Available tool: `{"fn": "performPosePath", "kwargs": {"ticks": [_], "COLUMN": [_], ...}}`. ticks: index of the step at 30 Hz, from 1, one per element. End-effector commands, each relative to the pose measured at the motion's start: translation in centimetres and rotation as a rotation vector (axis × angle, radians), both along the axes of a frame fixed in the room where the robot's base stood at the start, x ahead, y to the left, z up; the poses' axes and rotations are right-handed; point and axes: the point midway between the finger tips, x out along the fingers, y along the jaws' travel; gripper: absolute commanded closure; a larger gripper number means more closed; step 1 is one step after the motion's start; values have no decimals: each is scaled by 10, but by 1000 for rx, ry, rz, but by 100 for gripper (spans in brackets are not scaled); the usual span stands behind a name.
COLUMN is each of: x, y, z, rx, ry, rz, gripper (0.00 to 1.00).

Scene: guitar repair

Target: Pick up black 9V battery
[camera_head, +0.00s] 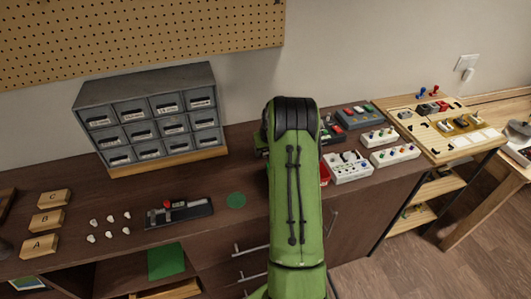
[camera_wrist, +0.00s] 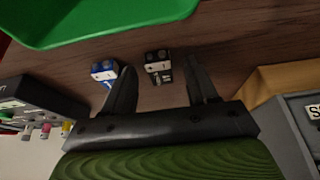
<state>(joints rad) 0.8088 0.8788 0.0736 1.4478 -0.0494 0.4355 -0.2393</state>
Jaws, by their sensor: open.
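In the wrist view a black 9V battery (camera_wrist: 158,66) with a pale terminal end stands on the dark wood top. A blue-and-white 9V battery (camera_wrist: 104,70) is just left of it, partly behind the left finger. My gripper (camera_wrist: 163,75) is open, its two dark fingers reaching toward the batteries. The black battery shows between the fingertips, nearer the middle; I cannot tell how far below them it is. In the head view my green arm hides the gripper and both batteries.
A green tray (camera_wrist: 110,18) lies beyond the batteries. A grey box with knobs (camera_wrist: 38,105) is at left; a grey drawer cabinet (camera_wrist: 298,125) on a wooden base is at right. In the head view, white pedal boxes (camera_head: 347,167) stand right of my arm.

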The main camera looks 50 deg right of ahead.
Motion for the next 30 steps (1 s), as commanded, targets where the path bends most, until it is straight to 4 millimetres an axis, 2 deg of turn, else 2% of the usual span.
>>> {"fn": "performPosePath", "kwargs": {"ticks": [1,11,17,19,27,30], "x": [0,0,0,0,0,0], "y": [0,0,0,0,0,0], "z": [0,1,2,8,74,92], "rx": [0,1,0,-1,-2,-2], "ry": [0,0,0,-1,-2,-2], "rz": [0,0,0,1,1,1], "gripper": [47,97,97,97,97,97]}}
